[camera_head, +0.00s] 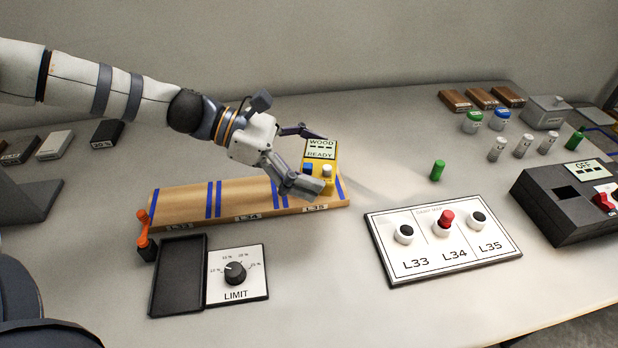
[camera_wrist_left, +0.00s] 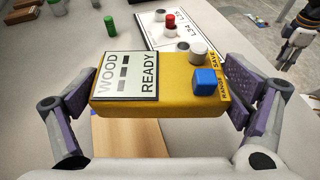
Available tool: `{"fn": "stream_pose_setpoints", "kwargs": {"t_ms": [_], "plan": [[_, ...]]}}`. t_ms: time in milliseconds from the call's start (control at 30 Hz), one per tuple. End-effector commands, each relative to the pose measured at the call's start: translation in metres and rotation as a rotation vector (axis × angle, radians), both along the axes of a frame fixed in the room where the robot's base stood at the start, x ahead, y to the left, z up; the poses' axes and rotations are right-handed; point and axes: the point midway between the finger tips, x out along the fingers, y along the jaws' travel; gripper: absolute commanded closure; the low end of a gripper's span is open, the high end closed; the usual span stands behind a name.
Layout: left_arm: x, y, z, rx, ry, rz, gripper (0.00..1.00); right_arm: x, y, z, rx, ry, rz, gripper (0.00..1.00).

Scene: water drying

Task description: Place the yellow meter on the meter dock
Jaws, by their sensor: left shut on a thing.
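The yellow meter (camera_head: 331,174) has a screen reading "WOOD" and "READY", a blue button and a white knob. It also shows in the left wrist view (camera_wrist_left: 180,105), held across between the two finger pads. My left gripper (camera_head: 316,163) is shut on the meter's sides, over the right end of the wooden board near the L35 label; in the left wrist view the gripper (camera_wrist_left: 166,95) spans the meter. A black shallow tray (camera_head: 178,275), which looks like the meter dock, lies empty at the front left, left of the LIMIT dial.
The wooden board (camera_head: 195,200) with blue stripes lies behind the tray. An orange-handled tool (camera_head: 144,226) stands at the tray's back left corner. The LIMIT dial plate (camera_head: 255,286) adjoins the tray. A white L33–L35 panel (camera_head: 430,262) and a dark switch box (camera_head: 560,210) stand right.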

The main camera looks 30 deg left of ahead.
Motion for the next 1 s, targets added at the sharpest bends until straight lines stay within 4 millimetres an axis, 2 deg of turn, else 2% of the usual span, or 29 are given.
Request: {"fn": "stream_pose_setpoints", "kwargs": {"t_ms": [33, 100, 167, 367, 500, 733, 900, 933, 1000], "plan": [[0.007, 0.006, -0.023, -0.001, 0.019, 0.001, 0.49, -0.011, 0.000, -0.010, 0.000, 0.041, 0.000, 0.63], [0.015, 0.015, -0.041, -0.001, 0.022, 0.001, 0.49, -0.021, 0.000, -0.019, 0.000, 0.077, 0.000, 0.63], [0.021, 0.020, -0.050, 0.000, 0.021, 0.000, 0.49, -0.027, 0.000, -0.025, 0.000, 0.099, 0.000, 0.63], [0.033, 0.030, -0.062, -0.001, 0.010, 0.000, 0.49, -0.035, 0.000, -0.033, 0.000, 0.127, 0.000, 0.63], [0.033, 0.031, -0.087, -0.002, 0.012, 0.000, 0.49, -0.042, 0.000, -0.040, 0.000, 0.153, 0.001, 0.63], [0.034, 0.031, -0.084, -0.002, 0.000, -0.001, 0.49, -0.041, 0.000, -0.039, 0.000, 0.148, 0.001, 0.63], [0.034, 0.031, -0.090, -0.001, 0.002, -0.001, 0.49, -0.044, 0.000, -0.042, -0.001, 0.158, 0.001, 0.63], [0.034, 0.031, -0.089, 0.000, 0.001, -0.001, 0.00, -0.043, 0.000, -0.041, -0.001, 0.156, 0.001, 0.63], [0.034, 0.031, -0.089, 0.000, 0.000, -0.001, 0.00, -0.043, 0.000, -0.041, -0.001, 0.155, 0.001, 0.63]]}}
